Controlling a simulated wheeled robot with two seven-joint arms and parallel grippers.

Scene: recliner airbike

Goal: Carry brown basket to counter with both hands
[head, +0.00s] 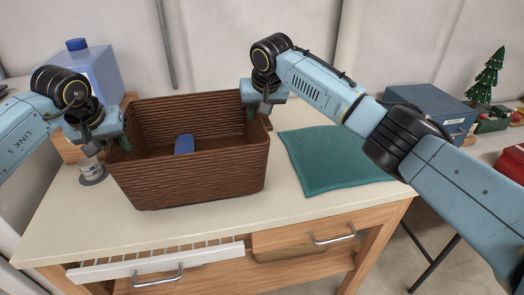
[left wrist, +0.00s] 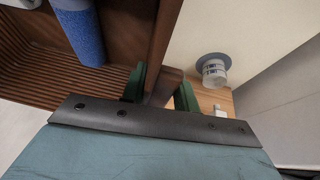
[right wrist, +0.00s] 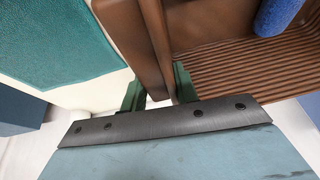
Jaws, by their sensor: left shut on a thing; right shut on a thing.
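The brown basket (head: 200,182) is upright over the light counter top (head: 225,220); I cannot tell whether its base touches the surface. A blue item (head: 184,144) lies inside it and shows as a rough blue roll in the left wrist view (left wrist: 84,38). My left gripper (head: 121,145) is shut on the basket's left wall, with the wall between its green fingers in the left wrist view (left wrist: 162,92). My right gripper (head: 253,113) is shut on the right wall near the back corner, which also shows in the right wrist view (right wrist: 158,92).
A small jar (head: 92,170) stands close to the basket's left side. A blue-capped container (head: 92,72) is behind it. A teal cloth (head: 335,160) lies on the counter to the right. The left drawer (head: 160,262) shows slats above its front. A blue box (head: 432,112) sits farther right.

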